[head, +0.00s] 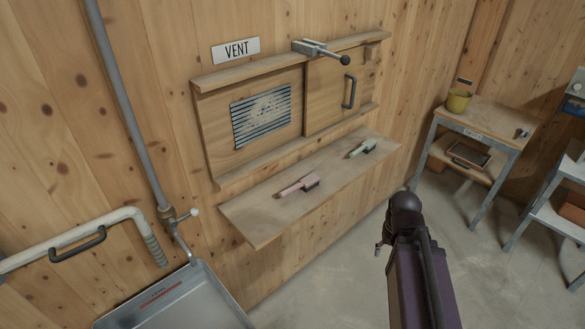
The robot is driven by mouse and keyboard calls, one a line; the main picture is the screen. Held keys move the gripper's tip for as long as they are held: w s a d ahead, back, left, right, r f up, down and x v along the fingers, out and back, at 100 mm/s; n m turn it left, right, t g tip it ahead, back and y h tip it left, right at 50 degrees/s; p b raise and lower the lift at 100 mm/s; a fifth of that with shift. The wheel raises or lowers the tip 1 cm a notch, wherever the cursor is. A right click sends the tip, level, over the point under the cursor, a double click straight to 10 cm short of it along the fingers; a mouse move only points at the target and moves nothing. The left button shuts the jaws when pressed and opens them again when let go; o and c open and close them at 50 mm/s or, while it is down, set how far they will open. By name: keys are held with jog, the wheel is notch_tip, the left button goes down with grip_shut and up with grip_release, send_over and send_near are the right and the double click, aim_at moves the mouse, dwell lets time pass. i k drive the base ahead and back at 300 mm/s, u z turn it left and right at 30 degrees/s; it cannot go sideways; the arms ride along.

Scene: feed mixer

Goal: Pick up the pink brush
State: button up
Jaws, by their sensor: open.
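The pink brush (293,189) lies on the narrow wooden shelf (262,218) below the vent, towards the left part of the shelf. Its dark bristle end points right. My arm stands at the lower right, clear of the shelf and both brushes. My gripper cannot be made out; only arm links and a dark joint show. Nothing touches the pink brush except the shelf.
Above the shelf are a slatted vent (262,115) and a sliding wooden panel with a dark handle (349,91). A metal tray (190,300) and a pipe are at lower left. Floor between is clear.

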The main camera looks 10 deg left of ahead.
aim_at(299, 187)
jog(key=z, duration=0.05)
jog(key=k, duration=0.85)
jog(key=u, duration=0.5)
jog(key=i, duration=1)
jog(key=u, duration=0.05)
